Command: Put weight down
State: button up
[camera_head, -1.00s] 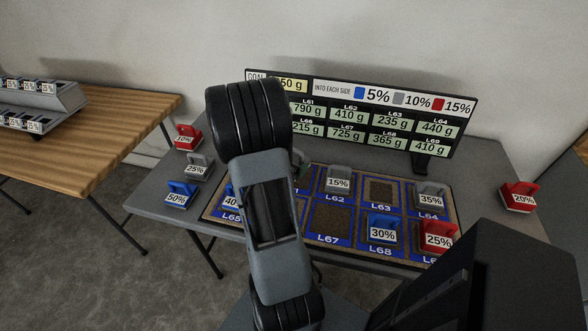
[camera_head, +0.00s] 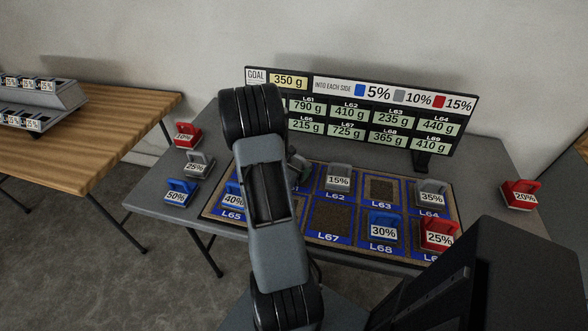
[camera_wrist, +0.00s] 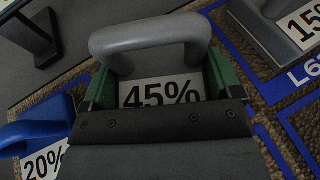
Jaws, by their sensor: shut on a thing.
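My gripper (camera_wrist: 160,82) is shut on a grey weight (camera_wrist: 150,38) marked 45%, with a green pad on each side of it. In the head view my arm hides most of both; a small part of the gripper end (camera_head: 299,165) shows beside the arm. The weight is over or on the upper left part of the blue-lined mat (camera_head: 330,218); I cannot tell whether it touches. A grey 15% weight (camera_wrist: 290,25) stands to its right, in cell L62. A blue weight (camera_wrist: 35,138) marked 20% is at lower left in the wrist view.
A sign (camera_head: 370,120) stands behind the mat. Blue 30% (camera_head: 383,228), red 25% (camera_head: 438,235) and grey 35% (camera_head: 430,192) weights occupy cells. Cells L63 (camera_head: 381,190) and L67 (camera_head: 331,220) are bare. Several weights stand along the table's left edge; a red 20% weight (camera_head: 520,195) is right.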

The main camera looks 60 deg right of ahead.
jog(key=shift+f, duration=0.1)
jog(key=o, duration=1)
